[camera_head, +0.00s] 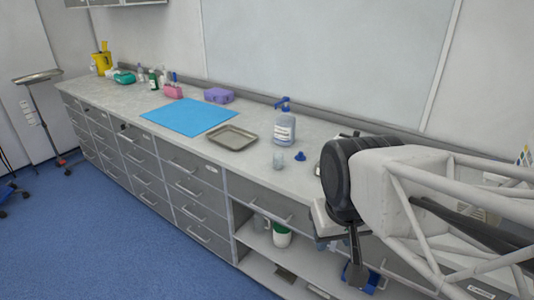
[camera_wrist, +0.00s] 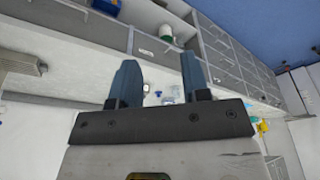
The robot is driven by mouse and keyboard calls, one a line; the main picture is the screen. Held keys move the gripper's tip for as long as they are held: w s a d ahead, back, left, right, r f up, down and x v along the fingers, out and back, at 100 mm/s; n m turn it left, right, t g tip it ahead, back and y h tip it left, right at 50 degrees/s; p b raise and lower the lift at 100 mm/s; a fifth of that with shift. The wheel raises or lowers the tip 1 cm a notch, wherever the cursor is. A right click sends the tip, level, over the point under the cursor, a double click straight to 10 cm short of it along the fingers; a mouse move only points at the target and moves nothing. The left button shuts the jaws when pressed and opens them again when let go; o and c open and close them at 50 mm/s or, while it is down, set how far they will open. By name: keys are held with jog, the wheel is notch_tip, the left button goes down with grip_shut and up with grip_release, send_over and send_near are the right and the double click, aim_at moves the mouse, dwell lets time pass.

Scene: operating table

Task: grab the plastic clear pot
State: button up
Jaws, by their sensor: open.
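The clear plastic pot (camera_head: 278,160) is small and stands on the grey counter near its front edge, in front of a larger labelled bottle (camera_head: 284,129) with a blue pump top. A small blue lid-like piece (camera_head: 300,156) lies just right of it. My gripper (camera_wrist: 160,62) is open and empty in the wrist view, with two blue-grey fingers apart. Small blurred counter items show beyond and between the fingers; I cannot tell for sure which is the pot. In the head view my arm is at the right, away from the pot, and my fingers are hard to make out.
A metal tray (camera_head: 232,137) and a blue mat (camera_head: 189,116) lie left of the pot. A purple box (camera_head: 219,95) and several bottles stand farther back. A green-and-white container (camera_head: 282,236) is on the open shelf below. The counter edge is close to the pot.

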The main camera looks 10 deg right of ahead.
dwell(0.4)
jog(key=o, duration=0.5)
jog(key=shift+o, duration=0.2)
jog(key=w+a+m+t+y, duration=0.1)
jog(key=w+a+m+y, duration=0.2)
jog(key=w, duration=0.4)
jog(key=w+a+m+y, duration=0.2)
jog(key=w+a+m, duration=0.15)
jog(key=w, duration=0.25)
jog(key=m+t+y, duration=0.2)
jog(key=m+t, duration=0.5)
jog(key=m, duration=1)
send_over(280, 160)
jog(key=s+a, duration=0.5)
jog(key=s, duration=0.8)
notch_tip(280, 160, down, 8)
jog(key=w+d+f+m+h, duration=0.1)
jog(key=w+d+f+m, duration=0.1)
jog(key=f+m, duration=0.1)
jog(key=w+d+f+m+t+h, duration=0.1)
jog(key=w+d+f+m, duration=0.1)
jog(key=w+f+m, duration=0.1)
jog(key=w+d+f+m+t, duration=0.1)
jog(key=w+d+f+m, duration=0.1)
jog(key=w+m, duration=0.1)
jog(key=shift+w+d+f+h, duration=0.2)
jog(key=shift+d+f+h, duration=0.05)
jog(key=shift+f+h, duration=0.15)
